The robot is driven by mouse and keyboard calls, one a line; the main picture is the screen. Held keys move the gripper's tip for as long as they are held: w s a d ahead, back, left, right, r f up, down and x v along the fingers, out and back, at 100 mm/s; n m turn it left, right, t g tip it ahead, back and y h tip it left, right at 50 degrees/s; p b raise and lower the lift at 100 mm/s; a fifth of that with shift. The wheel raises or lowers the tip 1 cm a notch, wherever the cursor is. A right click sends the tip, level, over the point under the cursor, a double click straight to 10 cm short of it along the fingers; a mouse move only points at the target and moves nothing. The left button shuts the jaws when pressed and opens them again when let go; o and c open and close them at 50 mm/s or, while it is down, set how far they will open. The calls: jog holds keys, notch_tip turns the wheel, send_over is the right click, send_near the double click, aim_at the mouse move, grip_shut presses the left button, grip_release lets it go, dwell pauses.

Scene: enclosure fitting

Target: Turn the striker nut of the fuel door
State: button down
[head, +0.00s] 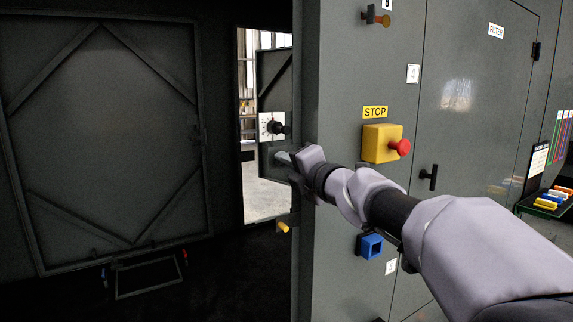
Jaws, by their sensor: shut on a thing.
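My gripper (285,159) is at the left edge of the grey enclosure wall, in front of the doorway opening. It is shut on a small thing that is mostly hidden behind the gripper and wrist. I cannot make out the striker nut itself, nor its turn angle. A dark door panel (274,80) stands in the opening behind the gripper. A white plate with a black knob (275,127) is just above and left of the gripper. I cannot tell which door is the fuel door.
A yellow box with a red stop button (382,143) sits close above my arm. A blue square socket (370,246) is below it. A yellow peg (285,227) sticks out under the gripper. A door labelled FILTER (470,120) is at right. A large dark panel (100,140) stands left.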

jog(key=c, duration=1.5)
grip_release()
jog(key=p+v, duration=0.1)
jog(key=v, duration=1.6)
jog(key=shift+p, duration=0.4)
jog(key=shift+s+d, duration=0.15)
jog(key=shift+d, duration=0.05)
